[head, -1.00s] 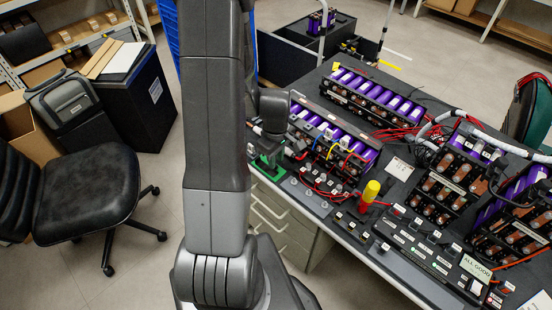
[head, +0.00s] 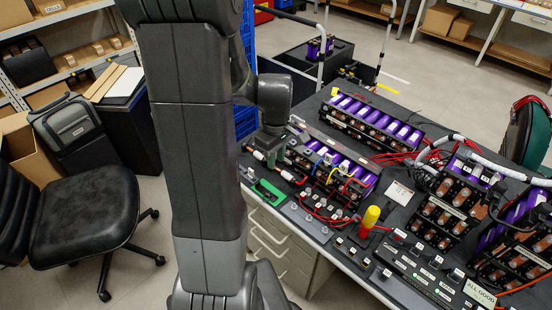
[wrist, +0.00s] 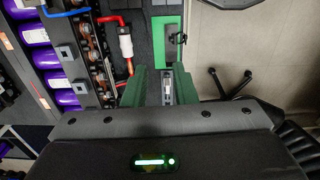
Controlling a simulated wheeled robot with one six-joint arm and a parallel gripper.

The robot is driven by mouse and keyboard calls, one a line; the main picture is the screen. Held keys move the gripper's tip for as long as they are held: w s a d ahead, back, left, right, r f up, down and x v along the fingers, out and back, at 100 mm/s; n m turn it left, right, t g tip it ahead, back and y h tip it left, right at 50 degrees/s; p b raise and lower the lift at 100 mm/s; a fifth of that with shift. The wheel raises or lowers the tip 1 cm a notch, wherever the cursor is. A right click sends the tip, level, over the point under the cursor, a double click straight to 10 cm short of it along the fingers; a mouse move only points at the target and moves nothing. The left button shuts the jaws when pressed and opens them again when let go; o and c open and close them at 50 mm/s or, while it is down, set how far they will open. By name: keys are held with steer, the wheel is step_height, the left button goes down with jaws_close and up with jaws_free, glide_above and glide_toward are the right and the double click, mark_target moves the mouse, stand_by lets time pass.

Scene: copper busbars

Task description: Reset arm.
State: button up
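My gripper (wrist: 167,88) shows in the wrist view with its two green fingers apart and a narrow gap between them. A small grey and whitish patch shows in the gap; I cannot tell what it is, but nothing is clearly held. In the head view my gripper (head: 270,146) hangs below my dark wrist, above the left end of the table, and its fingertips are hard to make out. A green tray (head: 268,191) lies on the table just below and in front of it. The green tray (wrist: 167,45) also shows beyond the fingers in the wrist view.
Purple-cell battery modules (head: 372,118) with copper busbars and cables fill the table (head: 400,190). A red and yellow tool (head: 370,220) stands near the front edge. A black chair (head: 85,220) stands at left. Blue crates (head: 246,120) are behind my arm.

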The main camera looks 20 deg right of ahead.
steer(key=shift+f, duration=0.15)
glide_toward(267, 197)
steer(key=d+f, duration=0.1)
steer(key=f, duration=0.1)
steer(key=d+f, duration=0.1)
steer(key=f, duration=0.1)
steer(key=w+d+f, duration=0.1)
steer(key=f, duration=0.1)
steer(key=shift+d+f+b, duration=0.2)
steer(key=shift+f+b, duration=0.1)
steer(key=shift+f, duration=0.05)
steer(key=shift+r, duration=0.55)
